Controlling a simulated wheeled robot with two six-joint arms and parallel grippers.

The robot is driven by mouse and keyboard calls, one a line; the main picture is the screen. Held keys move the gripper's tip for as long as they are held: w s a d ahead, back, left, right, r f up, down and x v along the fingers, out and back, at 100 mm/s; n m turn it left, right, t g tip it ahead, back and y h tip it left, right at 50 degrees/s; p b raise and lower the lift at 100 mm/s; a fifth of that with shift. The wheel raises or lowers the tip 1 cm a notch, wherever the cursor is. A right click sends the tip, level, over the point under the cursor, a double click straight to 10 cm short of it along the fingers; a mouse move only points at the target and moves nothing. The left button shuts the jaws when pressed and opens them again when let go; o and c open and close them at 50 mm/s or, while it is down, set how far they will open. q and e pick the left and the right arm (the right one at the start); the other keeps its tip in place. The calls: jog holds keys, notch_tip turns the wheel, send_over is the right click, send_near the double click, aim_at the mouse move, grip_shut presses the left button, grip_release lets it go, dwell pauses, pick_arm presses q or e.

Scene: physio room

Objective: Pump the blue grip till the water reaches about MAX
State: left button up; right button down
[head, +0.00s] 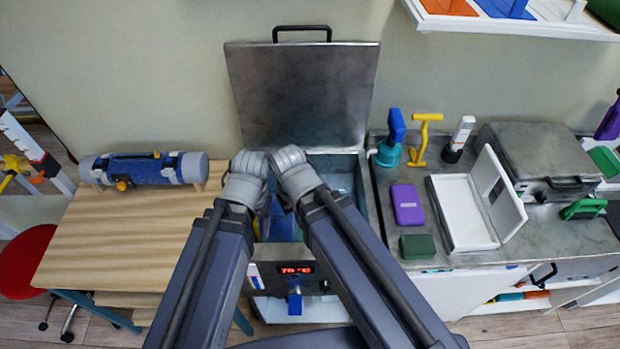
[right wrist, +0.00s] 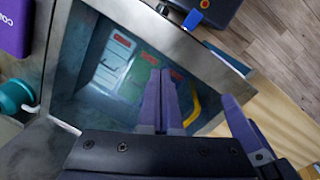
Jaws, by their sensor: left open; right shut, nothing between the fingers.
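A pump with a blue grip (head: 396,124) and a teal base (head: 388,153) stands on the steel counter, right of the open water tank (head: 341,165). The teal base also shows at the left edge of the right wrist view (right wrist: 14,95). A blue tap-like lever (head: 294,301) sits on the tank's front. My right gripper (right wrist: 165,72) is shut and empty over the tank. My left gripper (head: 265,214) is open beside it, mostly hidden by its wrist; neither touches the pump. I cannot read a MAX mark.
The tank's steel lid (head: 303,95) stands open behind. A purple box (head: 407,204), green block (head: 417,246), white open case (head: 461,212) and yellow T-handle (head: 422,140) are on the counter. A wooden table (head: 120,240) with a blue roll (head: 145,169) is left.

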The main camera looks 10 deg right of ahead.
jog(key=w+d+r+m+t+y+p, duration=0.1)
jog(key=w+d+r+t+p, duration=0.3)
jog(key=w+d, duration=0.35)
jog(key=w+d+r+m+t+y+p, duration=0.1)
jog(key=w+d+r+m+p, duration=0.1)
jog(key=w+d+r+p, duration=0.35)
jog(key=w+d+r+m+t+p, duration=0.1)
jog(key=w+d+r, duration=0.1)
jog(key=d, duration=0.4)
jog(key=w+d+r+t+h+p, duration=0.1)
jog(key=w+d+r, duration=0.1)
jog(key=d+r, duration=0.2)
jog(key=w+d+r+m+t+h+p, duration=0.1)
jog(key=w+d+r+t, duration=0.1)
jog(key=d, duration=0.8)
jog(key=shift+r+m, duration=0.3)
jog(key=shift+r, duration=0.6)
jog(key=b, duration=0.7)
send_over(396, 116)
jog(key=s, duration=0.2)
jog(key=f, duration=0.7)
jog(key=shift+s+f, duration=0.2)
jog(key=shift+f, duration=0.2)
notch_tip(396, 116, down, 2)
jog(key=b, duration=0.2)
jog(key=shift+s+a+f+b, duration=0.1)
jog(key=shift+s+f+b, duration=0.05)
jog(key=shift+b, duration=0.15)
jog(key=shift+f+b, duration=0.55)
